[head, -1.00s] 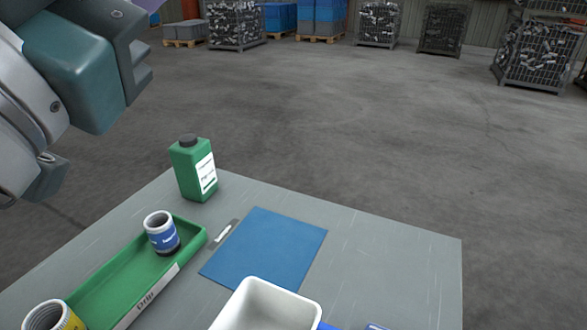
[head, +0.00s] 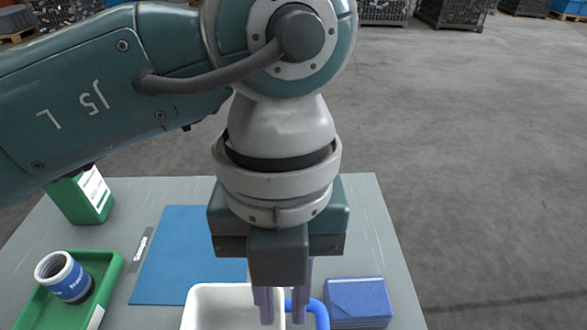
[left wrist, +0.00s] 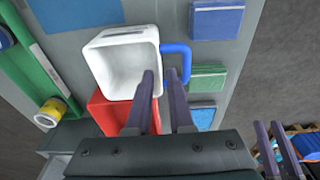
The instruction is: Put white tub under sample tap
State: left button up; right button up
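The white tub (head: 205,302), an open square box, stands at the near edge of the head view, cut off by the frame. A blue loop like a handle (head: 318,312) is at its right side. The left wrist view shows the tub (left wrist: 105,70) and loop (left wrist: 187,62) more fully. No tap is recognisable.
A blue mat (head: 180,255) lies behind the tub. A blue box (head: 358,302) is right of the loop. A red object (left wrist: 108,115) adjoins the tub.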

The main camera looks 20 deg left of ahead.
pick_arm(q)
jog(key=f, duration=0.2)
jog(key=f+b, duration=0.1)
jog(key=f, duration=0.2)
jog(key=s+f, duration=0.1)
jog(key=f, duration=0.1)
jog(key=shift+s+d+f, duration=0.1)
jog(key=shift+f, duration=0.1)
jog(key=shift+c, duration=0.2)
grip_shut()
dwell(1.0)
